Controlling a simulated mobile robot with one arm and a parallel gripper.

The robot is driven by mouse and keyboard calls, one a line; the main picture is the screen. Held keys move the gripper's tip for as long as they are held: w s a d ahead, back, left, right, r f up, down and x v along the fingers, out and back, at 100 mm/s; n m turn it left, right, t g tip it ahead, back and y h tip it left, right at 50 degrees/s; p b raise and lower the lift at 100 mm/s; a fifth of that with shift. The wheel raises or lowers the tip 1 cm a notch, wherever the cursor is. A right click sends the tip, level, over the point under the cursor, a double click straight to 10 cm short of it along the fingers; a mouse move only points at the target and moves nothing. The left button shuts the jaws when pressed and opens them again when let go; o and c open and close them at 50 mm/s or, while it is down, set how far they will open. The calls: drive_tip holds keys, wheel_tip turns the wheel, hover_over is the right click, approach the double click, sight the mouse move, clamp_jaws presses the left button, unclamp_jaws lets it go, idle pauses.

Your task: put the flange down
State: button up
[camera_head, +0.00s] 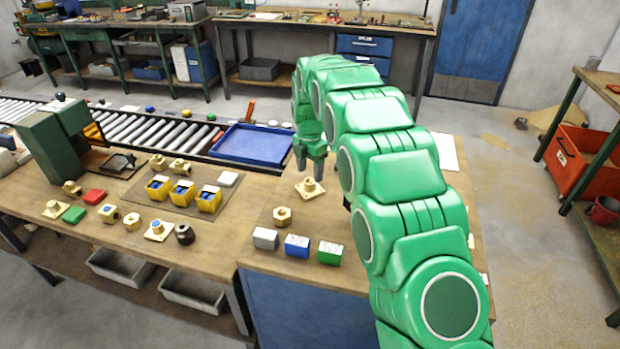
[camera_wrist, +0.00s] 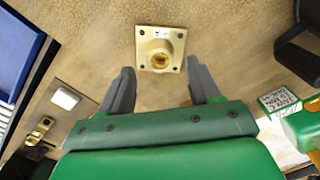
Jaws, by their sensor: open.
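A brass flange (camera_head: 310,187) with a square base and a round raised hub lies flat on the wooden bench, right of the middle in the head view. In the wrist view the flange (camera_wrist: 160,50) sits ahead of the fingertips, hub towards the camera, with a small mark on its top edge. My gripper (camera_wrist: 160,80) is open, its two grey fingers spread and nothing between them. In the head view my gripper (camera_head: 311,165) hangs over the bench just behind the flange. The fingers look apart from the flange.
A blue tray (camera_head: 253,143) stands behind, beside the roller conveyor (camera_head: 150,128). A hex brass part (camera_head: 282,216) and grey, blue (camera_head: 297,245) and green (camera_head: 329,253) blocks lie in front. Yellow bins (camera_head: 182,192) stand to the left. Bare bench surrounds the flange.

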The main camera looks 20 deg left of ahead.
wheel_tip(320, 180, up, 8)
drive_tip(key=shift+f, duration=0.15)
idle(0.3)
drive_tip(key=s+d+r+m, duration=0.5)
drive_tip(key=s+d+m, duration=0.3)
drive_tip(key=d, duration=0.4)
drive_tip(key=s+d+r+m, duration=0.5)
drive_tip(key=s+d+m, duration=0.2)
drive_tip(key=s+d, duration=0.4)
drive_tip(key=s+d+f+m, duration=0.1)
drive_tip(key=s+d+m, duration=0.3)
drive_tip(key=s, duration=0.6)
drive_tip(key=s+d+f+m+g, duration=0.1)
drive_tip(key=s+d+m, duration=0.3)
drive_tip(key=s, duration=0.6)
drive_tip(key=s+d+f+m, duration=0.3)
drive_tip(key=s+d+m, duration=0.2)
drive_tip(key=s, duration=0.5)
drive_tip(key=shift+m+g, duration=0.4)
drive_tip(key=shift+m, duration=0.6)
